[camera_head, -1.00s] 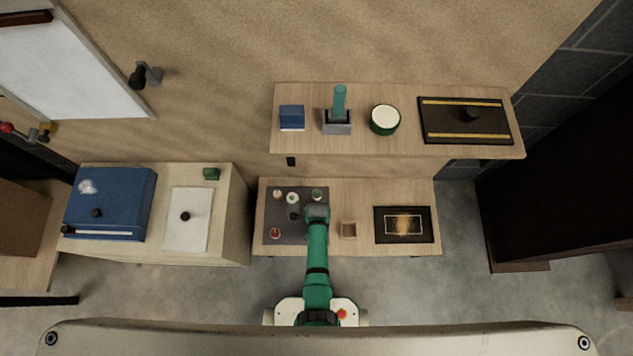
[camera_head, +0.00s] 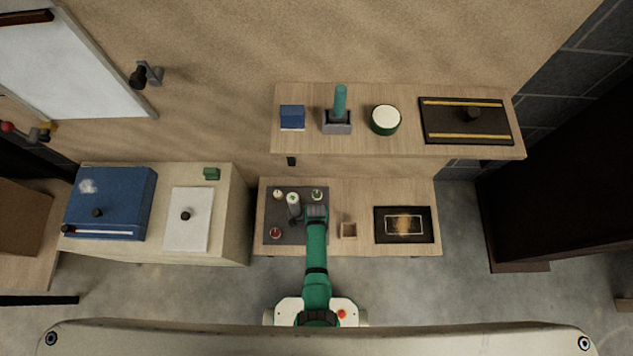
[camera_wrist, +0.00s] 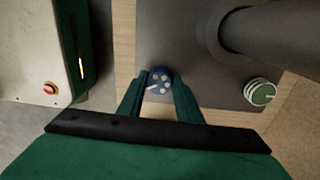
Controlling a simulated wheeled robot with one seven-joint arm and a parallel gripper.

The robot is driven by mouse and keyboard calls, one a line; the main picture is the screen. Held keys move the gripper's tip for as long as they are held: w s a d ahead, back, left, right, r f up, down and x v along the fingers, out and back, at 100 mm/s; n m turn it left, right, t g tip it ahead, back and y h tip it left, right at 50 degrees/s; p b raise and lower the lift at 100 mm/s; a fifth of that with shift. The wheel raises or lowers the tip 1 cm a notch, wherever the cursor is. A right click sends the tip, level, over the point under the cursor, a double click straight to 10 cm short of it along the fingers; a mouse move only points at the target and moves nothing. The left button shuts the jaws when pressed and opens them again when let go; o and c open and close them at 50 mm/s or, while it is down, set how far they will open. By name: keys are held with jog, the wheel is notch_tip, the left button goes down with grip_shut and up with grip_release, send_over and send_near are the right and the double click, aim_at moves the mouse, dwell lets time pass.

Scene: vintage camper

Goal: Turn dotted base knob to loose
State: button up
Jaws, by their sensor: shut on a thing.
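In the wrist view, a round dark blue knob with white dots (camera_wrist: 159,80) sits on the grey mat. My gripper (camera_wrist: 160,78) is shut on it, one green fingertip at each side. In the head view, my gripper (camera_head: 315,212) is over the right part of the grey mat (camera_head: 262,225) and hides this knob. A grey post (camera_head: 293,208) with a pale top stands on the mat left of my gripper. It shows as a thick dark grey cylinder (camera_wrist: 275,30) in the wrist view.
A green and white knob (camera_head: 317,195) is behind my gripper; it also shows in the wrist view (camera_wrist: 259,93). A yellowish knob (camera_head: 278,195) and a red knob (camera_head: 275,233) are on the mat.

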jog(key=n, duration=0.3)
jog(key=shift+a+n, duration=0.1)
jog(key=shift+n, duration=0.3)
jog(key=n, duration=0.4)
jog(key=shift+s+n, duration=0.15)
jog(key=shift+n, duration=0.15)
jog(key=n, duration=0.4)
jog(key=shift+h, duration=0.3)
jog(key=n, duration=0.5)
jog(key=shift+n+t, duration=0.3)
jog(key=shift+n, duration=0.1)
jog(key=n, duration=0.4)
jog(key=shift+s+n, duration=0.1)
jog(key=shift+n, duration=0.2)
jog(key=n, duration=0.5)
jog(key=shift+d, duration=0.2)
jog(key=shift+n, duration=0.9)
jog(key=shift+t, duration=0.3)
